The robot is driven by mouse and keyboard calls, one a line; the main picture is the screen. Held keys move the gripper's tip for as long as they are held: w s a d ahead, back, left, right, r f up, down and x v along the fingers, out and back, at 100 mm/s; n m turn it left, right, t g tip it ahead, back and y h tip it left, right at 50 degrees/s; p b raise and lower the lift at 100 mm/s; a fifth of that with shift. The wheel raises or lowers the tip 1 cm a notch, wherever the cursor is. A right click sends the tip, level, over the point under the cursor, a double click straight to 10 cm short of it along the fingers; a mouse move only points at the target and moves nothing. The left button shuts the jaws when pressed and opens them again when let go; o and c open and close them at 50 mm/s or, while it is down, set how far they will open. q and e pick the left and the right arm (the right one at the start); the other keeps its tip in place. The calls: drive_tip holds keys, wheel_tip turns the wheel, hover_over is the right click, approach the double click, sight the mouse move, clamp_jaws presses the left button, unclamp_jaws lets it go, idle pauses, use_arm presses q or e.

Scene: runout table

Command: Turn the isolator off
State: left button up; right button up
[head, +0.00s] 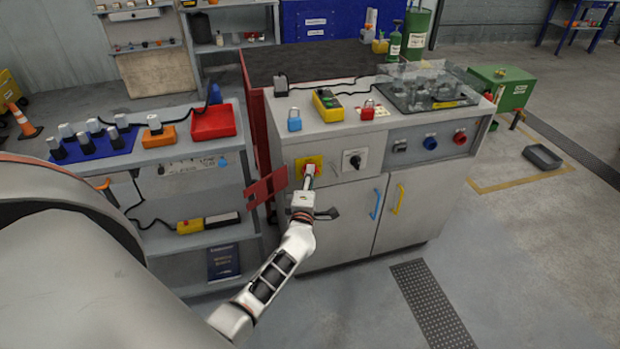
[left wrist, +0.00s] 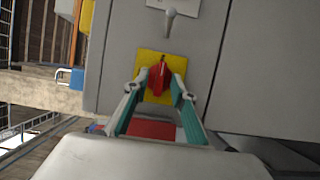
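The isolator is a red handle on a yellow plate (head: 301,161), on the left of the grey cabinet's front. In the left wrist view its red handle (left wrist: 159,76) stands upright in the picture against the yellow plate (left wrist: 145,57). My left gripper (head: 309,173) is at the isolator and hides part of it in the head view. In the left wrist view the open fingers (left wrist: 161,86) are on either side of the red handle, with yellow showing between handle and fingers. Contact cannot be made out. My right gripper is in neither view.
A black rotary switch (head: 355,160) sits just right of the isolator. A red flap (head: 265,188) juts out at left. A blue padlock (head: 294,121) and red padlock (head: 368,109) are on the grey cabinet (head: 330,250).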

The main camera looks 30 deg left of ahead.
use_arm(q)
clamp_jaws()
